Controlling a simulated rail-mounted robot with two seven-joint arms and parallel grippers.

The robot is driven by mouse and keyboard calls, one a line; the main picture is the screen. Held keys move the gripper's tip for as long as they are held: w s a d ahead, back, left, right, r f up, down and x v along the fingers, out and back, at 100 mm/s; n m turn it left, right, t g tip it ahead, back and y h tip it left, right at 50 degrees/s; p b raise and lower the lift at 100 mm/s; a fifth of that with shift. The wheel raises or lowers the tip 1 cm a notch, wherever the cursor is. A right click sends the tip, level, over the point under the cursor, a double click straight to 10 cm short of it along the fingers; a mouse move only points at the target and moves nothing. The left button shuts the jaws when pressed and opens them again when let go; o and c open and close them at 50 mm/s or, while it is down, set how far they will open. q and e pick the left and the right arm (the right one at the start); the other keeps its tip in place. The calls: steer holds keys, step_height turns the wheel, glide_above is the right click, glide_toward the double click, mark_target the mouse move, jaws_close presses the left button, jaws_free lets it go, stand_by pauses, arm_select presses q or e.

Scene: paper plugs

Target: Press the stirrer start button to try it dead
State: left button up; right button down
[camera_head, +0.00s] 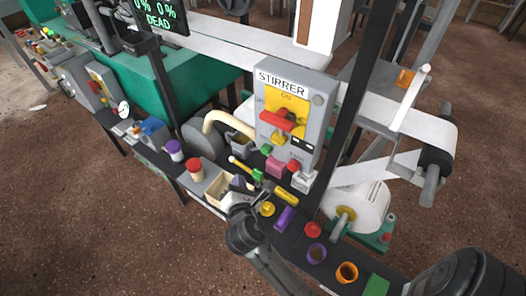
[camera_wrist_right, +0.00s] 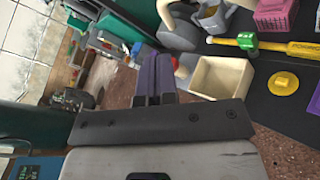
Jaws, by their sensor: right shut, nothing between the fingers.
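The grey stirrer panel (camera_head: 318,100), labelled STIRRER, stands right of centre in the head view. It carries a yellow plate with a red switch handle (camera_head: 277,121). Below the handle are a green button (camera_head: 266,149) and a red button (camera_head: 294,165); their lettering is too small to read surely. A dark screen (camera_head: 160,20) at the top reads 0% 0% DEAD. My right gripper (camera_head: 238,184) is below and left of the panel, apart from the green button. Its fingers (camera_wrist_right: 153,76) are shut and empty in the wrist view. My left gripper is not in view.
A cream open box (camera_head: 214,187) is close beside my right gripper and also shows in the wrist view (camera_wrist_right: 218,78). A black post (camera_head: 351,100) rises right of the panel.

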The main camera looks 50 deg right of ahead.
mark_target(265, 150)
steer(key=shift+d, duration=0.1)
stand_by(0.3)
steer(key=w+d, duration=0.1)
steer(key=d, duration=0.7)
steer(key=shift+w+d+p, duration=0.2)
steer(key=shift+d+p, duration=0.1)
steer(key=shift+p, duration=0.15)
stand_by(0.5)
stand_by(0.8)
stand_by(0.5)
